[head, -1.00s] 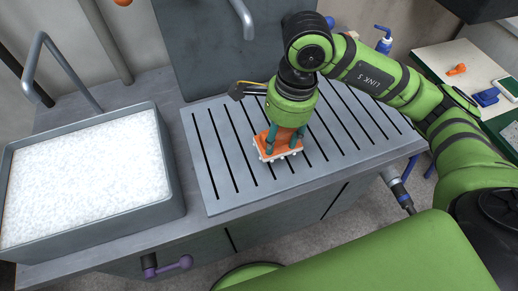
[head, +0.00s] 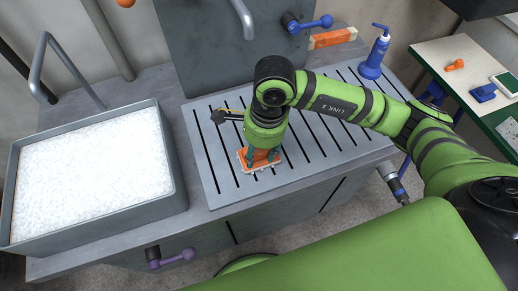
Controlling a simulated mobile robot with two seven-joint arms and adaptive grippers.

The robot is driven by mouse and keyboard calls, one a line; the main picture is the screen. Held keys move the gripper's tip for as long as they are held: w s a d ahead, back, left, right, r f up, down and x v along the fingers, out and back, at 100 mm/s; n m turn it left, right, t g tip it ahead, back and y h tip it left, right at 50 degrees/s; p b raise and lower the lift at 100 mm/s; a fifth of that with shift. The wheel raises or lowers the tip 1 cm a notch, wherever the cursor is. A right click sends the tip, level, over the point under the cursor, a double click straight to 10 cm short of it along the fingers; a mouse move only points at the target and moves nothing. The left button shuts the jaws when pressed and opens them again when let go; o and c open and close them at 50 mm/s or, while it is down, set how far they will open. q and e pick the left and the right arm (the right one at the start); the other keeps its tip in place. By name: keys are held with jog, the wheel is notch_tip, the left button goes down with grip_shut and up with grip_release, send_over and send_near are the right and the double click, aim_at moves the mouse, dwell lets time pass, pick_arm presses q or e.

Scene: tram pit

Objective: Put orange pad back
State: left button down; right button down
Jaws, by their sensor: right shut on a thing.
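An orange pad (head: 242,158) with a pale, bumpy underside is held in my right gripper (head: 262,157). The gripper points down with its teal fingers closed on the pad. The pad is over the front left part of the grey slotted plate (head: 213,160); I cannot tell whether it touches the plate. The gripper body hides part of the pad. My left gripper is not in view.
A grey tray (head: 183,190) of white granules stands at the left. An orange-and-pale block (head: 332,38), a blue handle (head: 310,24) and a blue bottle (head: 375,58) are behind the plate. A purple handle (head: 172,258) sticks out in front.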

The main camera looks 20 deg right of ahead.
jog(key=shift+f, duration=0.2)
jog(key=c, duration=0.6)
grip_release()
jog(key=shift+r, duration=0.1)
